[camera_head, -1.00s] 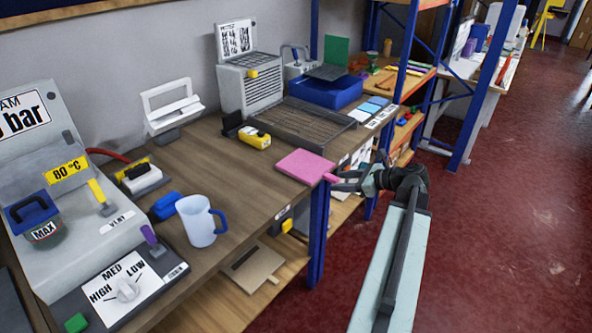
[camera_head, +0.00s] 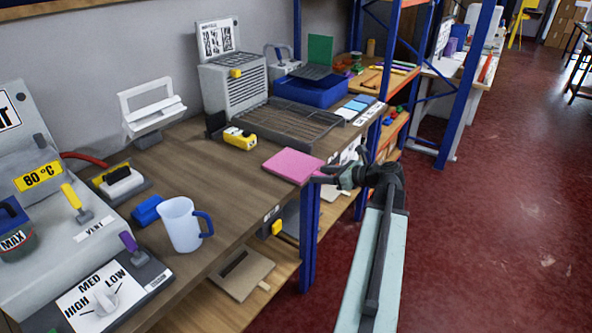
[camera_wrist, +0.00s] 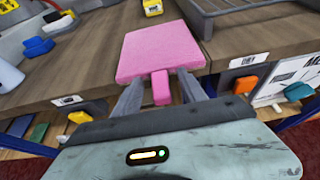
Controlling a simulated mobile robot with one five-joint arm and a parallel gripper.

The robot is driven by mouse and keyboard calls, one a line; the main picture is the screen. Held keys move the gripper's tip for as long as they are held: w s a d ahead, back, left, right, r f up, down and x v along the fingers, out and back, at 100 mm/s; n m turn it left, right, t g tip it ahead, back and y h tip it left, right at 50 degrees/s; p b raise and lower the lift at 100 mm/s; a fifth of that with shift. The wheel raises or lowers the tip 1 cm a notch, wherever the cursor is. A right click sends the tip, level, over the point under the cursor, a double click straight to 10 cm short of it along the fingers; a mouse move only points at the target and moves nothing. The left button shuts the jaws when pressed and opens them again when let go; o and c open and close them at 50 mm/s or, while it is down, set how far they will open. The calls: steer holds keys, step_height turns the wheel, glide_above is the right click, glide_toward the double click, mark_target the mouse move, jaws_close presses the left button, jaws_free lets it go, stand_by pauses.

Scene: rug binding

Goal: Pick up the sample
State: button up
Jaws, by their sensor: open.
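The sample is a flat pink square (camera_head: 292,165) lying on the wooden bench top at its front edge. In the wrist view the pink sample (camera_wrist: 160,50) has a narrow tab that sticks out over the edge towards me. My gripper (camera_head: 328,176) is at the bench edge, just right of the sample. In the wrist view my gripper (camera_wrist: 160,92) is open, with one finger on each side of the tab. I cannot tell whether either finger touches it.
A wire rack (camera_head: 290,122) and a yellow tool (camera_head: 240,138) lie behind the sample. A blue shelf post (camera_head: 309,240) rises below the bench edge. Red floor on the right is free.

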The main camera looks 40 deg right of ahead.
jaws_close()
steer(key=shift+r, duration=0.1)
